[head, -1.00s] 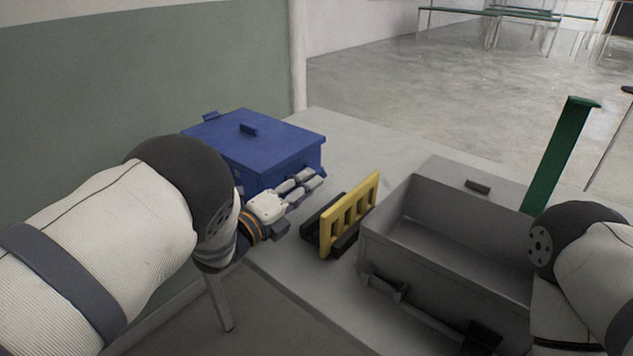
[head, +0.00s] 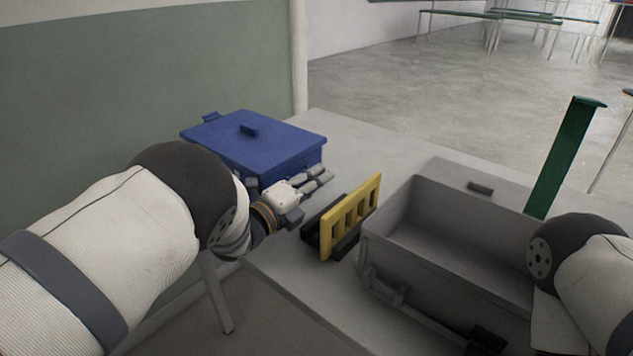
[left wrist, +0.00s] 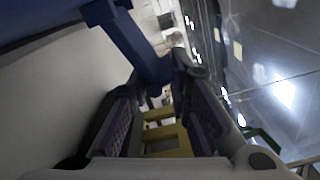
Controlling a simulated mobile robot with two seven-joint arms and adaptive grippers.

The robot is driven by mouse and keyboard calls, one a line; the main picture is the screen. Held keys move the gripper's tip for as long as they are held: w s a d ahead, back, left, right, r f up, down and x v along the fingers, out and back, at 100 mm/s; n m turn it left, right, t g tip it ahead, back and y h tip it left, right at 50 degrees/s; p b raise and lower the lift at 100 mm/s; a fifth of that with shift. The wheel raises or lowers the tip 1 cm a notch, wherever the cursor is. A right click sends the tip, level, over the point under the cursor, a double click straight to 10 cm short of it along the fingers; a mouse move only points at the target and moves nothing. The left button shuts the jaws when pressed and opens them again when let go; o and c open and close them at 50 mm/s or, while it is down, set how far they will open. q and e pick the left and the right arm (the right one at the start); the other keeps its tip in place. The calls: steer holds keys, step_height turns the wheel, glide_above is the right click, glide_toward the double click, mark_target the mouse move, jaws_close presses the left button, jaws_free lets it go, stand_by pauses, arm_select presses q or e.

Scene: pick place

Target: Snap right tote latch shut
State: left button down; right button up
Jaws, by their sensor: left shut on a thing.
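The blue tote (head: 262,150) stands closed with its lid on at the back left of the table. My left gripper (head: 322,176) is at the tote's front right corner. In the left wrist view a blue bar-like piece (left wrist: 150,65), which looks like a latch of this tote, reaches down between the two fingers (left wrist: 155,100). The gripper is shut on it. The fingers hide the contact from the head view, so I cannot tell how far the latch is turned. My right arm (head: 570,245) shows at the right edge; its gripper is out of view.
A yellow slotted piece (head: 352,217) stands in a black holder (head: 312,235) just right of my left gripper. An open, empty grey tote (head: 450,235) is right of it, with a green post (head: 565,160) behind. The table's back middle (head: 350,140) is clear.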

arm_select(q)
steer(key=shift+a+f+n, duration=0.1)
steer(key=shift+a+n, duration=0.1)
steer(key=shift+n, duration=0.5)
steer(key=shift+w+a+r+n+p, duration=0.15)
steer(key=shift+r+n, duration=0.2)
steer(key=shift+n, duration=0.25)
steer(key=shift+a+r+n+p, duration=0.15)
steer(key=shift+r+n, duration=0.15)
steer(key=shift+n, duration=0.3)
steer(key=shift+r+n, duration=0.15)
steer(key=shift+n, duration=0.35)
steer(key=shift+w+a+r+n, duration=0.2)
steer(key=shift+r+n, duration=0.15)
steer(key=shift+n, duration=0.65)
stand_by(0.4)
stand_by(0.5)
steer(key=c, duration=1.7)
jaws_free()
steer(key=shift+o, duration=0.3)
steer(key=shift+w, duration=0.1)
steer(key=shift+r, duration=0.15)
steer(key=v, duration=1.2)
